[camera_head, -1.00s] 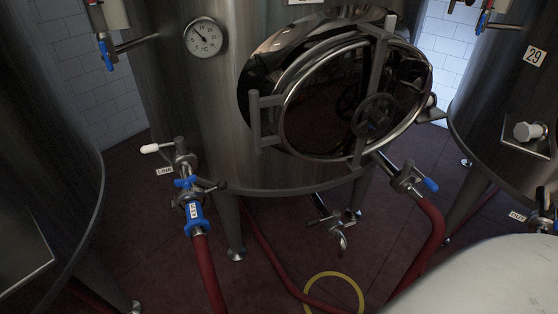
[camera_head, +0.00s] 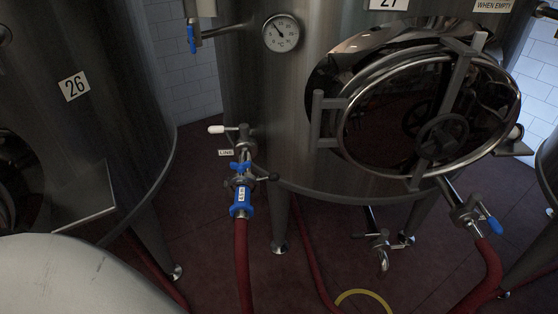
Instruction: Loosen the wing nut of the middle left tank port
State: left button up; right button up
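The left port of the middle tank (camera_head: 280,110) has a metal valve (camera_head: 243,140) with a white-tipped handle (camera_head: 217,129). Below the valve is a clamp with a blue wing nut (camera_head: 240,166). A dark-tipped lever (camera_head: 270,177) sticks out to the right of it. Under the clamp, a blue hose coupling (camera_head: 242,198) with a white label joins a red hose (camera_head: 243,265) that hangs to the floor. Whether the wing nut is tight cannot be told. Neither of my grippers is in view.
A "LINE" tag (camera_head: 226,153) sits left of the valve. Tank 26 (camera_head: 80,120) stands at the left. The middle tank's round hatch (camera_head: 385,115) and a right port with a blue handle (camera_head: 494,225) are to the right. A yellow ring (camera_head: 362,293) lies on the dark red floor.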

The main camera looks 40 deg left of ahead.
aim_at(241, 169)
jog(key=k, duration=0.9)
jog(key=u, duration=0.95)
jog(key=i, duration=1)
jog(key=u, duration=0.05)
jog(key=k, duration=0.95)
jog(key=z, duration=0.45)
jog(key=i, duration=0.7)
jog(key=u, duration=0.6)
